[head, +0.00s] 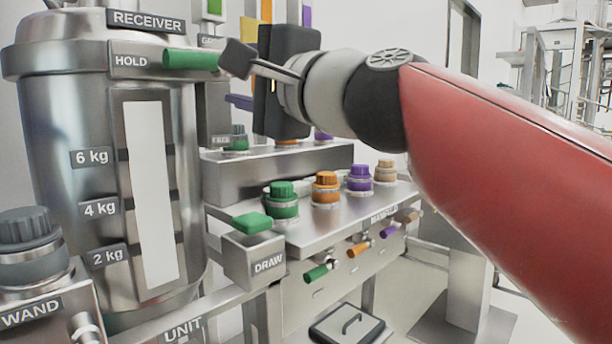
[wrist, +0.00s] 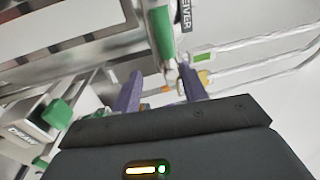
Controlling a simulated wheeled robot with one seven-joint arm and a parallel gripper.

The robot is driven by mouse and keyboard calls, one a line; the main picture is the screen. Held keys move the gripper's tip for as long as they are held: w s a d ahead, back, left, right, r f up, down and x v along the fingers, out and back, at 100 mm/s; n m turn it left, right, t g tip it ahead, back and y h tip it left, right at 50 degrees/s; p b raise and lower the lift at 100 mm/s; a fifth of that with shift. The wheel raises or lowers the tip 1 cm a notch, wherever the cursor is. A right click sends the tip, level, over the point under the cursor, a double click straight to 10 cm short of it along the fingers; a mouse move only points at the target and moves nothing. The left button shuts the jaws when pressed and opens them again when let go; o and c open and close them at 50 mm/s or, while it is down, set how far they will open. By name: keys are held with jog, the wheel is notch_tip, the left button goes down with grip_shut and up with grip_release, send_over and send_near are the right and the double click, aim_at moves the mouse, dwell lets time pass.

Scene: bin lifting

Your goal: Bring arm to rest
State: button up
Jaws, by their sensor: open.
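My red arm reaches in from the right in the head view. My gripper (head: 238,102), with a dark body and purple fingers, is in front of the steel receiver vessel's right side, near the green HOLD handle (head: 188,60). In the wrist view my gripper (wrist: 160,80) has its two purple fingers apart, with nothing clearly held between them. The green handle (wrist: 160,30) shows beyond the fingers there. Whether a finger touches anything cannot be told. The far finger is mostly hidden by the gripper body in the head view.
The receiver vessel (head: 60,110) stands at left, with the WAND unit (head: 30,240) in front. The manifold shelf (head: 330,235) carries several coloured capped ports below my gripper. The DRAW box (head: 252,262) has a green top. Open room shows at the far right.

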jog(key=d+f+n+g+h, duration=0.1)
jog(key=d+f+n+h, duration=0.35)
jog(key=f, duration=1.05)
jog(key=s+d+f+n+g+h, duration=0.1)
jog(key=s+d+f+g+h, duration=0.1)
jog(key=d+f, duration=0.5)
jog(key=s+d+f+n+g+h, duration=0.1)
jog(key=s+d+f+h, duration=0.4)
jog(key=f, duration=0.9)
jog(key=s+d+f+n+g+h, duration=0.1)
jog(key=s+d+f+g+h, duration=0.2)
jog(key=d+f, duration=0.6)
notch_tip(320, 180, down, 2)
jog(key=s, duration=0.2)
jog(key=shift+s+d+g, duration=0.3)
jog(key=shift+s, duration=0.05)
